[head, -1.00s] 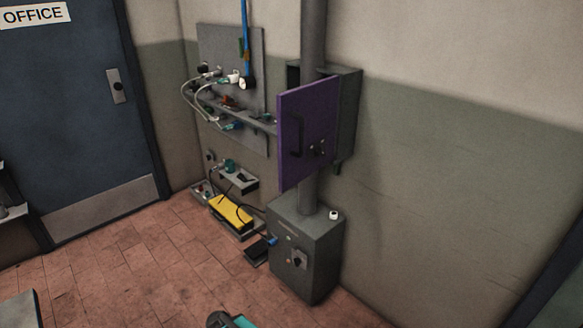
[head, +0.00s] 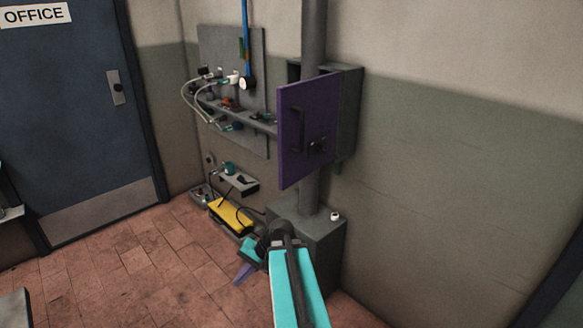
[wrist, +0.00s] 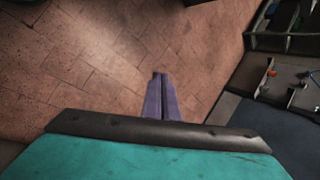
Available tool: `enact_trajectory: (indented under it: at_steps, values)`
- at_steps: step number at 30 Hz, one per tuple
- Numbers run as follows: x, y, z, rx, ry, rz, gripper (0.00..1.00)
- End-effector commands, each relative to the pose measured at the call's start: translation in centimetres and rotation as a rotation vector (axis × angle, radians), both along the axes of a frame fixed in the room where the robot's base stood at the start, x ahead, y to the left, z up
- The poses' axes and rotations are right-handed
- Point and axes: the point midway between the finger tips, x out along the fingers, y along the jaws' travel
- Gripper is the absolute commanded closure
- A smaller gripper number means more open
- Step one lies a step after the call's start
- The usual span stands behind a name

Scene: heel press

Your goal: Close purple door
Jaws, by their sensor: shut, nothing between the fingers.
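The purple door (head: 308,112) stands ajar, swung out from the grey wall cabinet (head: 349,112) in the head view. It has a dark vertical handle on its left part and a small lock-like fitting lower down. The door does not show in the wrist view. My gripper (head: 240,279) is low in front of the grey pedestal box, well below the door and apart from it. Its purple-grey fingers (wrist: 160,76) are together and empty in the wrist view, over the tiled floor.
A thick grey pipe (head: 314,35) runs behind the door down to the pedestal box (head: 330,240), which has a small white item (head: 334,216) on top. A tool panel (head: 232,50) with cables and a yellow case (head: 231,216) are to the left. The right wall is bare.

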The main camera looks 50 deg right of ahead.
Motion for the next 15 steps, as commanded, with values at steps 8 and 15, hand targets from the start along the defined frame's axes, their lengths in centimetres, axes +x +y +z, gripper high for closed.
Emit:
enact_trajectory:
  at_steps: [8, 15]
  values:
    - [0.1, -7.9, 7.8, 0.040, -0.155, -0.187, 1.00]
    - [-1.6, -14.0, 15.1, 0.064, -0.290, -0.325, 1.00]
